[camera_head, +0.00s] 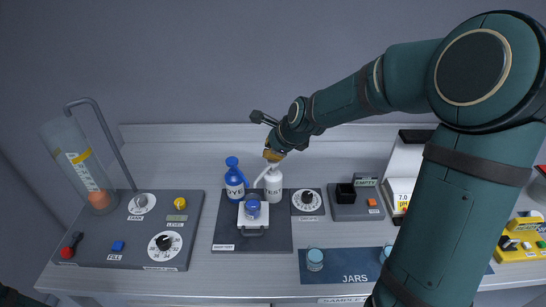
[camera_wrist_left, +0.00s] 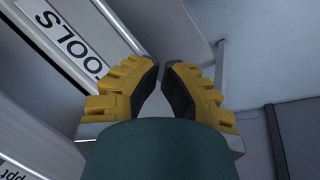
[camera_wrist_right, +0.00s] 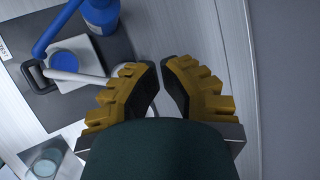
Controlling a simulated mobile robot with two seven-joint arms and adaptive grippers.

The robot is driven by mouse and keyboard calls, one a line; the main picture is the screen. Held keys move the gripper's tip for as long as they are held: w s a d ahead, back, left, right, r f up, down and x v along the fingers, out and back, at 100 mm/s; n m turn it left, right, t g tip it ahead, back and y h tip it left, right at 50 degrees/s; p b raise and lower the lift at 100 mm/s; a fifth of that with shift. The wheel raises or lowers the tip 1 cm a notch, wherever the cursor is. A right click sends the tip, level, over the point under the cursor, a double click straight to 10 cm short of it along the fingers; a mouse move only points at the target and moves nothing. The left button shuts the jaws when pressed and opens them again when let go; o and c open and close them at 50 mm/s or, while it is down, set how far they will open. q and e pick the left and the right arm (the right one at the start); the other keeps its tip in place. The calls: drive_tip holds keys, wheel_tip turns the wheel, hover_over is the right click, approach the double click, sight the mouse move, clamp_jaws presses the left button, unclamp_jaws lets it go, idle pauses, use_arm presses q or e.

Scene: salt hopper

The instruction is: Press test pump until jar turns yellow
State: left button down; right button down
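The white test pump (camera_head: 273,186), marked TEST, stands upright on the dark station plate. Its spout points left over a small jar (camera_head: 253,208) with blue contents on a white pad; the jar also shows in the right wrist view (camera_wrist_right: 70,57). My right gripper (camera_head: 272,155) is directly above the pump head, fingers shut and empty. In the right wrist view the fingers (camera_wrist_right: 161,68) hide part of the pump; its white spout (camera_wrist_right: 78,77) shows. Whether they touch the head cannot be told. My left gripper (camera_wrist_left: 162,70) is shut and empty, away from the station.
The blue dye pump (camera_head: 235,182) stands just left of the test pump. A dial (camera_head: 306,199) is close on the right. A tank panel (camera_head: 120,245) is at left, and a jar mat (camera_head: 345,277) with pale blue jars is in front. My right arm covers the right side.

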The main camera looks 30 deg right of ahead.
drive_tip(key=shift+r+p, duration=0.55)
drive_tip(key=shift+r, duration=0.1)
drive_tip(key=shift+r, duration=0.1)
wheel_tip(320, 180, up, 5)
drive_tip(key=p, duration=0.5)
drive_tip(key=shift+p, duration=0.3)
idle(0.4)
